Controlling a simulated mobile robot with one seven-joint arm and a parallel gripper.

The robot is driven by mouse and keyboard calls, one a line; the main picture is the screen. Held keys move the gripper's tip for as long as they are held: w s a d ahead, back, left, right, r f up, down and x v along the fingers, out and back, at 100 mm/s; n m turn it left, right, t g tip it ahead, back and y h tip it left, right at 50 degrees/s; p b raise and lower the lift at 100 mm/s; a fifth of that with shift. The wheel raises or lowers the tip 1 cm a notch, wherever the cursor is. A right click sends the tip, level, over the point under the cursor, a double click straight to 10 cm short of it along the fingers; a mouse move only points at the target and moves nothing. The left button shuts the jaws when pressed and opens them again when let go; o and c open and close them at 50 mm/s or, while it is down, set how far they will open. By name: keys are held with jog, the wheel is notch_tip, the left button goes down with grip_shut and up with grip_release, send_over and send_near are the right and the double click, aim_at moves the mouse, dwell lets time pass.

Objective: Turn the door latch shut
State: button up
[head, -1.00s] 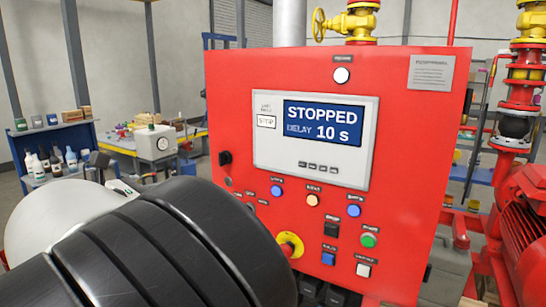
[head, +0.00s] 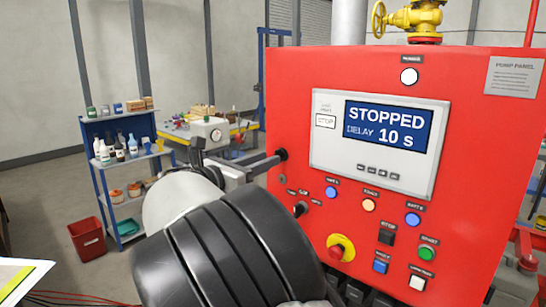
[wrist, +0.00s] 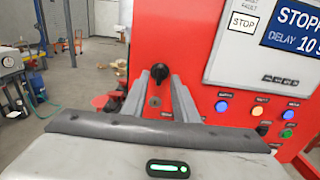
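The door latch (head: 281,155) is a small black knob at the left edge of the red pump panel's face (head: 460,150). In the wrist view the latch (wrist: 160,72) shows as a dark knob between the fingertips. My gripper (head: 268,164) is beside the latch in the head view, its fingers pointing at it. In the wrist view my gripper (wrist: 160,80) is open, one finger on each side of the knob, with visible gaps. I cannot tell whether either finger touches it.
The panel carries a screen (head: 388,130) reading STOPPED, DELAY 10 s. Several buttons and a red-and-yellow emergency stop (head: 340,248) sit below and right of the latch. A blue shelf (head: 122,165), a red bin (head: 88,240) and a workbench (head: 190,130) stand left. Floor there is open.

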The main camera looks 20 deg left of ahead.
aim_at(285, 158)
jog(key=shift+x, duration=1.45)
jog(key=shift+c, duration=0.6)
grip_shut()
jog(key=shift+f+m+b, duration=0.1)
jog(key=shift+m+b, duration=0.2)
jog(key=shift+m, duration=0.1)
jog(key=shift+s+d+f+m+b, duration=0.1)
jog(key=shift+m+b, duration=3.85)
jog(key=shift+m, duration=0.35)
jog(key=shift+d+f+m+b, duration=0.1)
jog(key=shift+m+b, duration=3.85)
jog(key=shift+m, duration=0.35)
jog(key=shift+r, duration=0.1)
